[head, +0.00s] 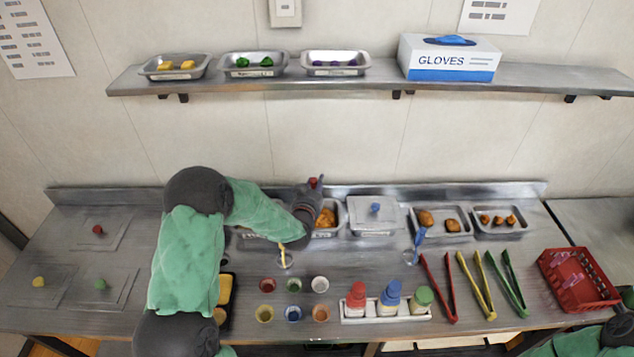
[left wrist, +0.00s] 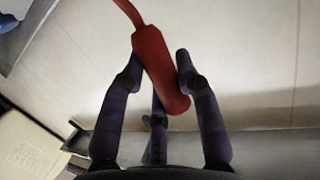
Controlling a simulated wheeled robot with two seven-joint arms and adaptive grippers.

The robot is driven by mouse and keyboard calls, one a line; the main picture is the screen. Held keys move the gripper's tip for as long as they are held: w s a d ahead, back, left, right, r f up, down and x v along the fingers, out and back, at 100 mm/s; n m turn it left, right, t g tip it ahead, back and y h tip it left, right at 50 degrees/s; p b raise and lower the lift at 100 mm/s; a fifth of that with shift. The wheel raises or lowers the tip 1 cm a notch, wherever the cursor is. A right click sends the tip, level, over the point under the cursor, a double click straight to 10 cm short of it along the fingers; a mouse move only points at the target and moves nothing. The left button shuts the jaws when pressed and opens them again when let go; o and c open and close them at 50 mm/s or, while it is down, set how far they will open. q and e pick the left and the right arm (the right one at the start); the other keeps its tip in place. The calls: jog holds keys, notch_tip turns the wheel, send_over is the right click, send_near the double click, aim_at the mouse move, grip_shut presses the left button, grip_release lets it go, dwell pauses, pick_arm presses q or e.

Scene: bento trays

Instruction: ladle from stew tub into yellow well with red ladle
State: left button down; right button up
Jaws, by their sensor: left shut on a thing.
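My left gripper (head: 316,186) is above the back row of tubs near the back wall. It is shut on the red ladle, whose red handle (head: 312,182) shows at the fingers. In the left wrist view the red handle (left wrist: 160,68) lies between the fingers, with its thin stem leading up out of the picture. The ladle's bowl is hidden. A tub with orange-brown chunks (head: 326,217), likely the stew, is just below the gripper and partly covered by it. A yellow well (head: 226,289) shows in a dark tray, partly hidden by my left arm. My right gripper is not in view.
A yellow-handled ladle (head: 283,258) and a blue-handled ladle (head: 416,244) stand on the counter. A lidded tub (head: 372,214) is right of the stew. Small cups, a bottle rack (head: 386,318), tongs and a red basket (head: 577,281) fill the front. A shelf (head: 360,82) hangs above.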

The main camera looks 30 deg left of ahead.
pick_arm(q)
notch_tip(320, 180, down, 8)
jog(key=b, duration=0.7)
jog(key=shift+f, duration=0.15)
dwell(0.9)
jog(key=shift+r+p, duration=2.4)
jog(key=shift+r, duration=2.65)
